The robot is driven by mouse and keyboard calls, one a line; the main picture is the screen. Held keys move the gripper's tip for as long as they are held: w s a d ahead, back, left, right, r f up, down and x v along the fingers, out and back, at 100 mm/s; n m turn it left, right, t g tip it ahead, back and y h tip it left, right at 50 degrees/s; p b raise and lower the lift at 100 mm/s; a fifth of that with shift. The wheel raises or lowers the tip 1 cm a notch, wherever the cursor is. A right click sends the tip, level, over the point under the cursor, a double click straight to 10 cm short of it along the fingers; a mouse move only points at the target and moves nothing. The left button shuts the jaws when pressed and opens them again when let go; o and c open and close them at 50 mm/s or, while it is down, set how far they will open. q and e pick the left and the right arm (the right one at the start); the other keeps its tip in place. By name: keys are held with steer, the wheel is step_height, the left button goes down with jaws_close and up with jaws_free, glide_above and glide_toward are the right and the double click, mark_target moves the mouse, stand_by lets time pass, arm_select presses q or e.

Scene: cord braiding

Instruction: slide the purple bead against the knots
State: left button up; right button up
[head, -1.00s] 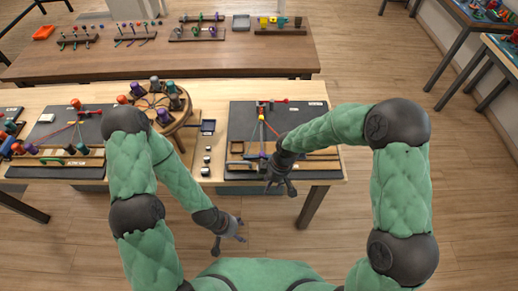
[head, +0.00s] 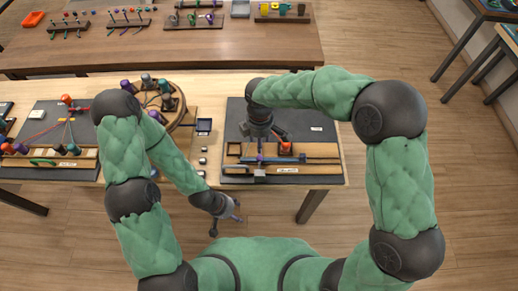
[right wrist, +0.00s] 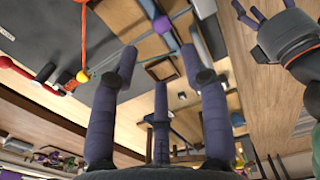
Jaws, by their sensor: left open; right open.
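The purple bead (right wrist: 162,24) shows in the right wrist view, above my right gripper (right wrist: 159,68), whose dark fingers stand spread apart with nothing between them. The bead lies beyond the fingertips, apart from them in the picture. In the head view the bead (head: 261,158) is a small purple spot just in front of the right hand, over the wooden bar of the right work board (head: 317,113). I cannot make out the knots; the right arm covers much of the cords. My left gripper (head: 226,218) is open and empty in front of the table edge.
A round wooden stand with bobbins (head: 166,100) is left of the board. Another cord board (head: 48,120) lies farther left. The back table (head: 180,48) holds several racks.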

mark_target(260, 157)
steer(key=f+b, duration=0.2)
steer(key=f, duration=0.8)
steer(key=shift+s+f, duration=0.1)
steer(key=shift+s, duration=0.1)
jaws_close()
